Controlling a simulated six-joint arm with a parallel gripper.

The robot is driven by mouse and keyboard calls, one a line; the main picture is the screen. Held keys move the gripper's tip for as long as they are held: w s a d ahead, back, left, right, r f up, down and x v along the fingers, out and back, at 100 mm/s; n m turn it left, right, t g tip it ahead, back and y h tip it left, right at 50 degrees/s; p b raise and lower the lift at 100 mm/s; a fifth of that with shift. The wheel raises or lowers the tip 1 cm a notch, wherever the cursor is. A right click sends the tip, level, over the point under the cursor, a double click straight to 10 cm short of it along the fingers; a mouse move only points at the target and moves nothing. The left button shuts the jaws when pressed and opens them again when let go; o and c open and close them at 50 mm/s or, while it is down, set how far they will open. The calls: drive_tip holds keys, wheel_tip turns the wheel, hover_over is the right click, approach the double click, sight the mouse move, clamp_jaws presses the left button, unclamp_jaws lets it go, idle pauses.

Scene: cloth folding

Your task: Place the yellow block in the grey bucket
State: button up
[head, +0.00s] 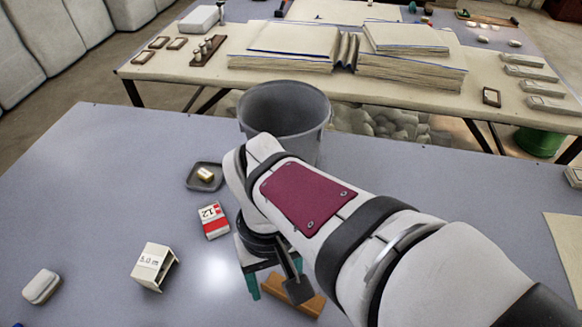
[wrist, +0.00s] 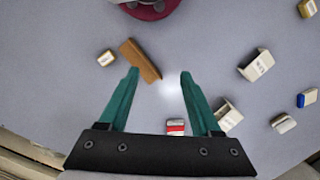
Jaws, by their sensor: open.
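My gripper (head: 276,280) points down over the table, nearer the camera than the dish and bucket. In the wrist view my gripper's (wrist: 159,72) two teal fingers are wide apart with nothing between them.
The dark dish (head: 192,185) sits left of the bucket. A red-white box (head: 213,220), an open white box (head: 155,267) and a rounded white item (head: 41,287) lie nearer. A brown bar (head: 294,297) lies by my gripper. A small tan-white block (wrist: 105,58) shows beside the bar.

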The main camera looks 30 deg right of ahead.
drive_tip(key=w+d+f+n+g+h, duration=0.1)
drive_tip(key=w+d+f+n+g, duration=0.1)
drive_tip(key=w+d+f+n, duration=0.3)
drive_tip(key=w+d+f+n+g+h, duration=0.1)
drive_tip(key=d+n, duration=0.1)
drive_tip(key=d, duration=0.5)
drive_tip(key=x, duration=1.6)
drive_tip(key=shift+s+d, duration=0.15)
drive_tip(key=shift+r, duration=0.15)
clamp_jaws()
